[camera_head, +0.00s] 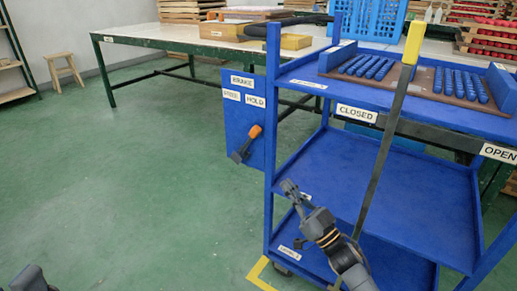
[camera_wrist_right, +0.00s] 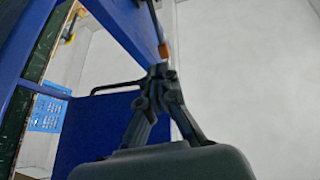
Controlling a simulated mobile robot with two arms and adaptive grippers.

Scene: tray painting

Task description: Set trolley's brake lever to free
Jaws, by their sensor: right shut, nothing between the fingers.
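The blue trolley (camera_head: 330,165) has a blue brake panel (camera_head: 236,118) on its left side, with labels reading BRAKE, FREE on the left and HOLD on the right. The brake lever (camera_head: 255,131) is dark with an orange end, which points up and right, toward the HOLD side. My right gripper (camera_head: 290,190) is shut and empty, below and right of the lever in the head view. In the right wrist view the gripper (camera_wrist_right: 160,72) is shut, with the orange end (camera_wrist_right: 165,50) just beyond its tips; contact cannot be told. A dark part of my left arm shows at the bottom left.
A tall bar with a yellow top (camera_head: 414,43) stands at the trolley's front between CLOSED and OPEN labels. The upper shelf holds blue pieces on brown boards (camera_head: 432,94). A long table (camera_head: 150,35) stands behind. The green floor left of the trolley is clear.

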